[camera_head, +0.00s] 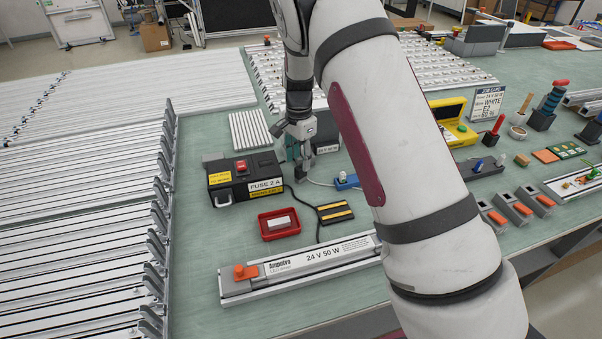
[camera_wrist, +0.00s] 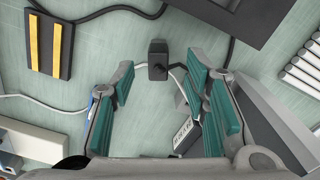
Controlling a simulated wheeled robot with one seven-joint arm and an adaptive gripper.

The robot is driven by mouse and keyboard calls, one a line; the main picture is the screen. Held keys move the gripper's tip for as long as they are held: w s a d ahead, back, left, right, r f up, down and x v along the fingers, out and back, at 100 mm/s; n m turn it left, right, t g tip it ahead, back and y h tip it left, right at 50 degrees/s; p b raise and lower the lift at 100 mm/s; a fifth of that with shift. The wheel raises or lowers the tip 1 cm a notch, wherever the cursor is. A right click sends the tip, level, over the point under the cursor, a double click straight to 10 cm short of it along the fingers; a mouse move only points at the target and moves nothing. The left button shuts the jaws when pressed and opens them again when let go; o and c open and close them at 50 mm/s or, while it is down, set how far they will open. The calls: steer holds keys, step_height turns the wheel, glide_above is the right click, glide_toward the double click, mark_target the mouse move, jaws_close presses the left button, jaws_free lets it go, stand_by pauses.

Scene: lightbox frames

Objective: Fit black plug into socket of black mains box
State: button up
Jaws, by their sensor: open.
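The black mains box (camera_head: 245,180) stands on the green bench in the head view, with a red switch and a "FUSE 2 A" label. A dark box corner at the wrist view's top right (camera_wrist: 225,18) appears to be it. My gripper (camera_head: 300,168) points down just right of the box. In the wrist view my gripper (camera_wrist: 160,72) is open, teal-padded fingers apart. The black plug (camera_wrist: 158,62) shows between and just beyond the fingertips, not clasped. In the head view the plug is hard to make out beside the fingers. The socket cannot be made out.
A black pad with yellow stripes (camera_head: 335,212) lies near the box, with a black cable beside it. A red tray (camera_head: 279,224) holds a white piece. A long lamp unit (camera_head: 310,262) lies in front. A blue connector (camera_head: 346,182) is to the right.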

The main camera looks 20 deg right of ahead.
mark_target(301, 165)
steer(key=f, duration=0.4)
steer(key=shift+d+f+p, duration=0.1)
steer(key=shift+d+p, duration=0.1)
steer(key=shift+p, duration=0.2)
steer(key=shift+c, duration=0.6)
jaws_close()
